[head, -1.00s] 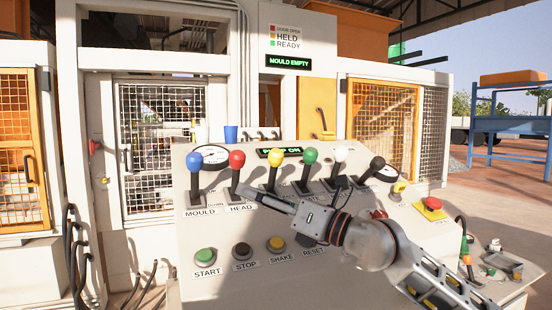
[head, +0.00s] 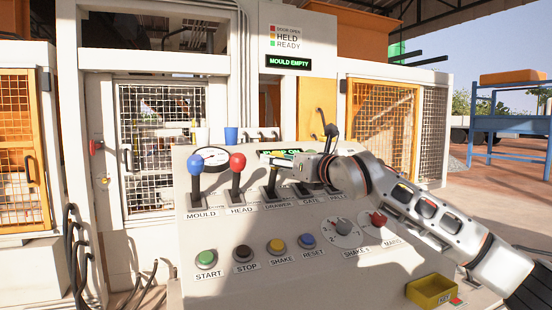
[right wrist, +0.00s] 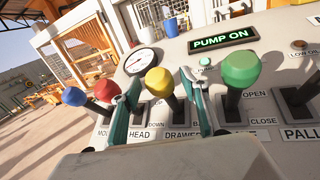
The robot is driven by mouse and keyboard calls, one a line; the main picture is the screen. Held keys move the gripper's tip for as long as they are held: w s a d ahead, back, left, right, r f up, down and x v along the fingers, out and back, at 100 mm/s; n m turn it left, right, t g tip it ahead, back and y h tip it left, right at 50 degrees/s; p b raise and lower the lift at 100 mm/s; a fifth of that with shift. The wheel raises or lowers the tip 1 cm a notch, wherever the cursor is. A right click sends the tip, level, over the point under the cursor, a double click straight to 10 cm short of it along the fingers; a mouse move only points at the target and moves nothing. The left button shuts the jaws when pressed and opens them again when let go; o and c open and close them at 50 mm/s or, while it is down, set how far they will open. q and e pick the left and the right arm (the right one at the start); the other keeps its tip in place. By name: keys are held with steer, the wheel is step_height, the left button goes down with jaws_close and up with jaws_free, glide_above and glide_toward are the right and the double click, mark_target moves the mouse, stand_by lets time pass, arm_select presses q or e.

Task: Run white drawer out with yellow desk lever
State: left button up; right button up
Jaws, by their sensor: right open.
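The desk's yellow lever, marked DRAWER, has a yellow ball knob (right wrist: 160,83) on a dark stem; in the head view the gripper partly hides it. My right gripper (head: 291,160) is at this lever. In the right wrist view its two teal fingers stand open (right wrist: 160,95), one on each side of the yellow lever, with gaps visible. The green knob (right wrist: 241,70) is just right of the right finger. I cannot pick out the white drawer in either view. My left gripper is not in view.
Blue (head: 195,163) and red (head: 237,162) levers stand left of the yellow one. A row of buttons (head: 207,258) lies below on the sloped desk (head: 330,270). A screen (head: 289,62) reads MOULD EMPTY. A mesh door (head: 155,150) stands behind.

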steer(key=shift+w+a, duration=0.4)
steer(key=shift+w, duration=0.2)
jaws_close()
